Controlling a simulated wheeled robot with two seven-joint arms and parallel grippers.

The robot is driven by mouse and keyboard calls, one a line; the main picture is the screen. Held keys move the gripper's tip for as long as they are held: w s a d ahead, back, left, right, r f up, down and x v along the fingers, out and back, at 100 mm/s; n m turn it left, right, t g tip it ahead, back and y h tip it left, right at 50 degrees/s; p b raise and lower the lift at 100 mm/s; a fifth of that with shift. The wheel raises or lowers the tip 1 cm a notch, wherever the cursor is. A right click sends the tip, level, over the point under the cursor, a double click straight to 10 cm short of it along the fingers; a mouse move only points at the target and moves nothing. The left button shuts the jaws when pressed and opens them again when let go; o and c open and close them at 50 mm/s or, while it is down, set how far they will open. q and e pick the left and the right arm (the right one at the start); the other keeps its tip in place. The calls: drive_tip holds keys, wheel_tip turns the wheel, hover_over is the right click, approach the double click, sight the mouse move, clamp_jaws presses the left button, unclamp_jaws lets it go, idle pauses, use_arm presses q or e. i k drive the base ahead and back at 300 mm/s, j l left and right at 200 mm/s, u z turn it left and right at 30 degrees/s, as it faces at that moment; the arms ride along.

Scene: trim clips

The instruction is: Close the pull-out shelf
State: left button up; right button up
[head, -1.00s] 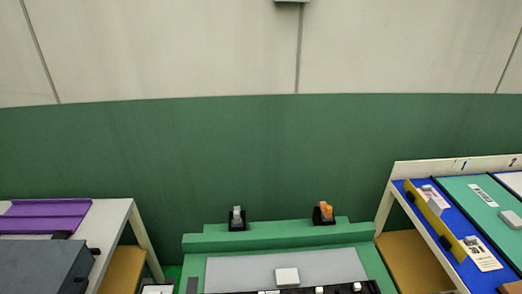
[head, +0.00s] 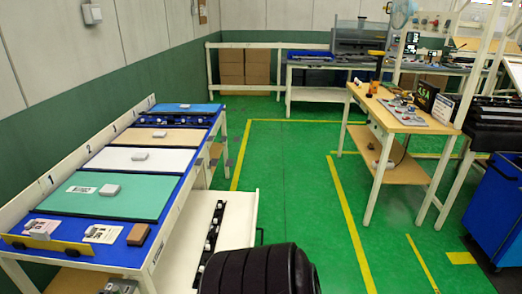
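The pull-out shelf (head: 240,215) is a white tray extending out to the right from under the long table on the left, above the green floor. A dark strip with several small white clips (head: 211,240) lies along it. A black ribbed shape at the bottom edge hides its near part. Neither of my grippers is in view.
The long table (head: 185,205) carries blue, tan, white and green panels. A wooden workbench (head: 400,115) stands at the right, with a blue cart (head: 495,210) at the right edge. Green floor (head: 300,190) with yellow lines is clear between them.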

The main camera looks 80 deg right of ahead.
sight(175, 270)
drive_tip(key=k+l+z, duration=0.1)
drive_tip(key=z, duration=0.4)
drive_tip(key=k+l+z, duration=0.1)
drive_tip(key=z, duration=0.35)
drive_tip(key=l+z, duration=0.3)
drive_tip(key=z, duration=1.2)
drive_tip(key=k+l, duration=0.05)
